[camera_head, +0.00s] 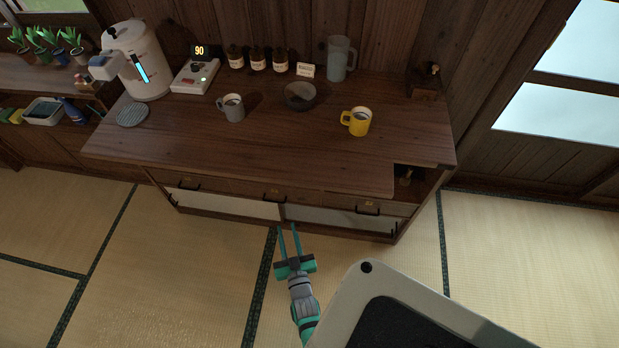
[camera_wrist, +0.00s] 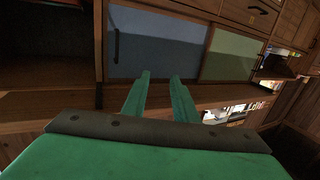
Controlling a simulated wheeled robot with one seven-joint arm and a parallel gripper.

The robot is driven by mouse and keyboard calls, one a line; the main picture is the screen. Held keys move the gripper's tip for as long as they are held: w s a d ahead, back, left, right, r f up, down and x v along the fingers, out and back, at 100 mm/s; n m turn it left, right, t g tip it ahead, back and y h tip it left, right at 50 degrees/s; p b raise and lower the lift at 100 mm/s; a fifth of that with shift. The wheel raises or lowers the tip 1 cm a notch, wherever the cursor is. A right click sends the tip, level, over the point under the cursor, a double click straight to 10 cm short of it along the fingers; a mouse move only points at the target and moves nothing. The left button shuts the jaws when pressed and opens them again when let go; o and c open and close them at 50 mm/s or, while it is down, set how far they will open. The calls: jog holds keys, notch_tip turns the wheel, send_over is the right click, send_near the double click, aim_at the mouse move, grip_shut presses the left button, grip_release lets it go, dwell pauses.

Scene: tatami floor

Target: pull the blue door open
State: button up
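In the wrist view a blue-grey door (camera_wrist: 160,45) fills the upper middle, with a dark upright bar handle (camera_wrist: 117,46) near its left edge. It looks shut. My gripper (camera_wrist: 161,78) points toward this door; its two teal fingers are apart with nothing between them, to the right of and below the handle in the picture. In the head view my gripper (camera_head: 288,228) is at the front of the low wooden cabinet (camera_head: 240,158), near the join of two pale front panels. Which panel is the blue door cannot be told there.
A greenish door (camera_wrist: 230,57) is right of the blue one in the wrist view. The cabinet top holds a grey mug (camera_head: 233,108), a yellow mug (camera_head: 358,122), a dark bowl (camera_head: 300,96) and a white dispenser (camera_head: 140,62). The tatami floor (camera_head: 190,265) in front is clear.

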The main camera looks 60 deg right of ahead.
jog(key=w+d+g+h, duration=0.1)
jog(key=w+d, duration=0.1)
jog(key=d, duration=0.5)
jog(key=w+d+m+h, duration=0.1)
jog(key=d, duration=0.7)
jog(key=w+d+m+g+h, duration=0.1)
jog(key=w+d, duration=0.1)
jog(key=d, duration=0.5)
jog(key=shift+w+d+f+g, duration=0.25)
jog(key=shift+w+g, duration=0.05)
jog(key=shift+w, duration=0.05)
jog(key=shift+d, duration=0.15)
jog(key=shift+s, duration=0.15)
grip_shut()
